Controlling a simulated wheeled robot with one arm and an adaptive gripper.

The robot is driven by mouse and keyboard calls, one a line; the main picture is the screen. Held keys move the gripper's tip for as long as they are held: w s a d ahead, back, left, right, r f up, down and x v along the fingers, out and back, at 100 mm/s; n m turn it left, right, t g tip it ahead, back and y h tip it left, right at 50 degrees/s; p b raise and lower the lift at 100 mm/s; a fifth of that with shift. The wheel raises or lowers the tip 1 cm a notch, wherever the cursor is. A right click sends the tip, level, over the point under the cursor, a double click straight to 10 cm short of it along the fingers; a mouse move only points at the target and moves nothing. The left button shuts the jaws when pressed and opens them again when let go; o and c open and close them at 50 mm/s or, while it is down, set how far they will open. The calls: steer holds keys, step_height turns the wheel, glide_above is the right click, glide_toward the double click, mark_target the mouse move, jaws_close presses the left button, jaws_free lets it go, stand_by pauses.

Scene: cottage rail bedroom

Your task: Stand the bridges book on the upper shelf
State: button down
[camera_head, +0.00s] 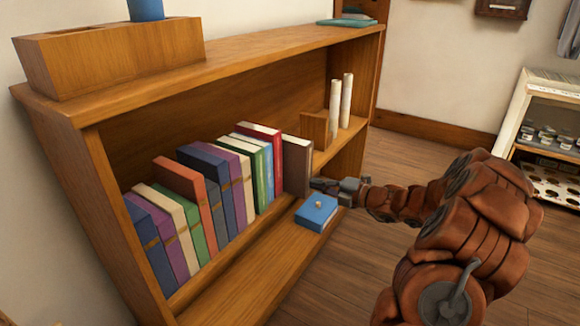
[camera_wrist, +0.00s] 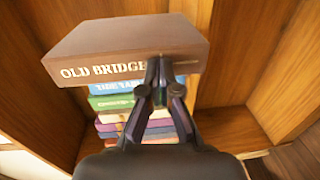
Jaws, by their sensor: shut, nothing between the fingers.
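The bridges book (camera_head: 297,165) is brown and stands upright at the right end of the book row on the upper shelf (camera_head: 322,155). In the wrist view its spine (camera_wrist: 100,71) reads "OLD BRIDGE", with the rest of the title hidden behind my fingers. My gripper (camera_head: 318,184) is shut and empty, in front of the book's spine. In the wrist view my fingertips (camera_wrist: 160,66) are together and overlap the spine; I cannot tell whether they touch it.
Several coloured books (camera_head: 222,190) stand left of it. A wooden block (camera_head: 314,130) and two pale rolls (camera_head: 341,100) stand to the right.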

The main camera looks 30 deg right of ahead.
mark_target(297, 176)
steer(key=shift+w+r, duration=0.1)
steer(key=shift+r+p+x, duration=0.15)
steer(key=shift+p+x, duration=1.05)
steer(key=shift+x, duration=0.15)
steer(key=shift+r+p+x, duration=0.15)
steer(key=shift+p+x, duration=1)
steer(key=shift+x, duration=0.2)
steer(key=shift+r+p+x, duration=0.15)
steer(key=shift+p+x, duration=1.05)
steer(key=shift+x, duration=0.2)
steer(key=shift+s+d+p, duration=0.25)
steer(key=shift+s+p, duration=0.25)
steer(key=shift+p, duration=0.1)
steer(key=p+v, duration=0.6)
steer(key=v, duration=0.1)
steer(key=shift+f, duration=0.45)
